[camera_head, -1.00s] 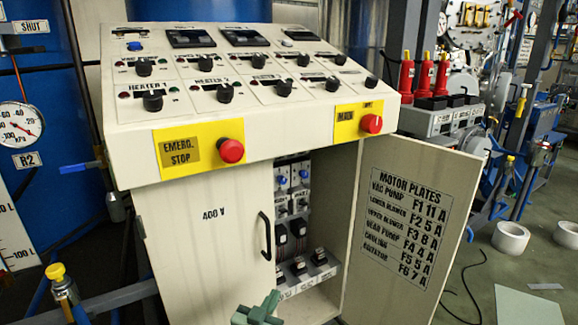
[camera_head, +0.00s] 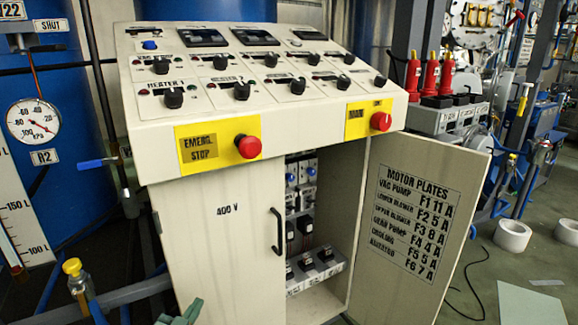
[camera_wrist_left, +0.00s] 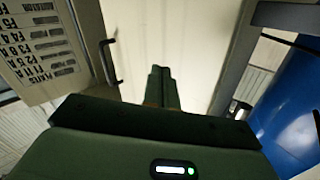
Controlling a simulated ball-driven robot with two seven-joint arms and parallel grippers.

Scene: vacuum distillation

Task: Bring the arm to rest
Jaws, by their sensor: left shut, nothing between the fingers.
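My left gripper (camera_head: 182,314) shows only as a small green tip at the bottom edge of the head view, in front of the lower part of the cabinet. In the left wrist view its two dark green fingers (camera_wrist_left: 159,72) are together with nothing between them. They point at the cream face of the cabinet (camera_wrist_left: 180,35). I cannot tell the exact gap to it. My right gripper is in neither view.
The control cabinet (camera_head: 215,215) fills the middle. Its right door (camera_head: 420,215), with the motor plates list, stands open. A black handle (camera_head: 277,231) sticks out. A yellow-capped fitting (camera_head: 76,275) is at lower left. White rolls (camera_head: 513,235) lie on the floor at right.

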